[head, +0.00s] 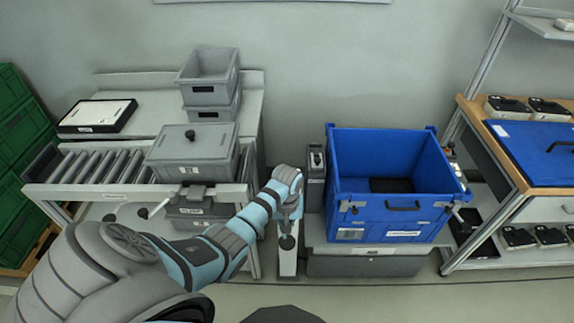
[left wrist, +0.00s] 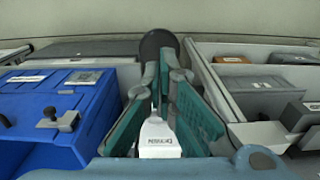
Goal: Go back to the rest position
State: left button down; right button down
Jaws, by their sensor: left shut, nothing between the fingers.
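My left gripper (head: 290,222) is at the end of my left arm, which reaches in from the left. It hangs in the gap between the roller conveyor (head: 95,190) and the blue crate (head: 388,228). In the left wrist view the gripper (left wrist: 163,75) shows its teal fingers shut, with nothing held. A dark round knob (left wrist: 158,42) appears just beyond the fingertips; I cannot tell whether they touch it. A pale labelled post (left wrist: 160,140) shows between the finger linkages. My right gripper is not in view.
A grey lidded box (head: 195,150) sits at the conveyor's right end, with stacked grey bins (head: 208,68) behind. The blue crate stands open on a grey base (head: 362,265). Green crates (head: 22,130) stand far left. A wooden-topped rack (head: 490,125) stands right. The floor in front is clear.

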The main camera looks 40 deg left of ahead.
pick_arm(q)
jog(key=shift+r, duration=0.8)
